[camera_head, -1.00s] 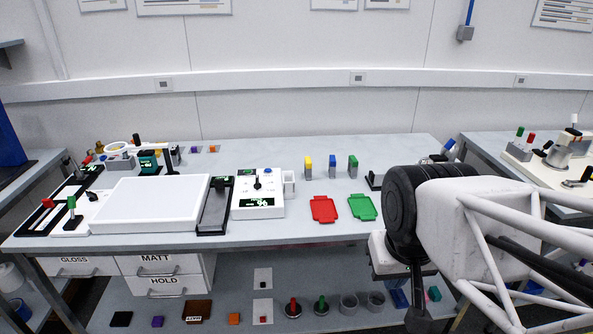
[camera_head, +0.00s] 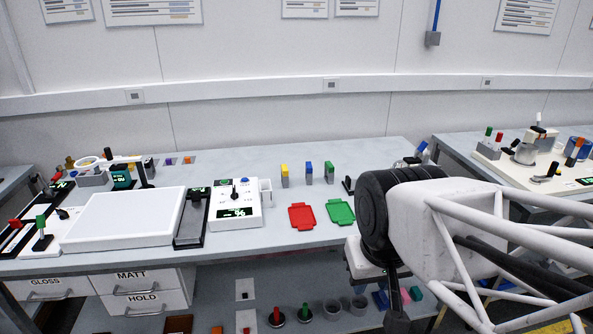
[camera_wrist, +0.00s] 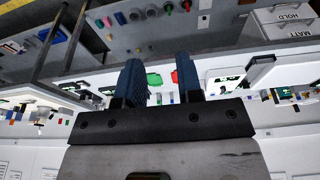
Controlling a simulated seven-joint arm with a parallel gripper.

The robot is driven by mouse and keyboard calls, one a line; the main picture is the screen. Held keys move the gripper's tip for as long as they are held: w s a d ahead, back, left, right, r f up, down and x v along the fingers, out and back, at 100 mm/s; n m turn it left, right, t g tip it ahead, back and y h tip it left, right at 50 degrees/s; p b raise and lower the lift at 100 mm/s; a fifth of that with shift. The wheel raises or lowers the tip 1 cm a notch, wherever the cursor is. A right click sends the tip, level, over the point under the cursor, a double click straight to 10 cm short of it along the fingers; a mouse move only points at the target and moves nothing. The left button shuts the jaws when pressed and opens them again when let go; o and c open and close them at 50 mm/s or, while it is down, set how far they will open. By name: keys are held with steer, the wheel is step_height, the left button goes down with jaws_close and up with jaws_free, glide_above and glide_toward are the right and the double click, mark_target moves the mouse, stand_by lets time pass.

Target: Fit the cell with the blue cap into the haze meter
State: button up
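The cell with the blue cap (camera_head: 308,172) stands upright near the back of the bench. It is between the yellow-capped cell (camera_head: 285,175) and the green-capped cell (camera_head: 329,172), apart from both. A white instrument with a dial and lit display (camera_head: 236,207) stands to their left and may be the haze meter; its label is too small to read. A small white holder (camera_head: 265,190) is at its right side. My gripper's two blue fingers (camera_wrist: 159,80) are apart with nothing between them in the wrist view. In the head view my arm is at right, well away from the cells, and the fingertips cannot be made out.
A red tray (camera_head: 302,216) and a green tray (camera_head: 341,212) lie in front of the cells. A large white panel (camera_head: 125,216) and a dark slotted block (camera_head: 192,215) are further left. A lower shelf holds several small items. A second bench (camera_head: 490,160) stands at right.

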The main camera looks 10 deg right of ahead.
steer(key=o, duration=1.1)
steer(key=shift+c, duration=0.2)
steer(key=w+r+m, duration=0.3)
steer(key=w, duration=0.7)
steer(key=w+r+m, duration=0.2)
steer(key=w+r, duration=0.2)
steer(key=w, duration=0.6)
steer(key=m+g, duration=0.3)
steer(key=m, duration=1.1)
glide_above(309, 164)
steer(key=f, duration=1.9)
steer(key=shift+s+a, duration=0.15)
steer(key=shift+s, duration=0.05)
steer(key=shift+w+f, duration=0.15)
steer(key=shift+w, duration=0.05)
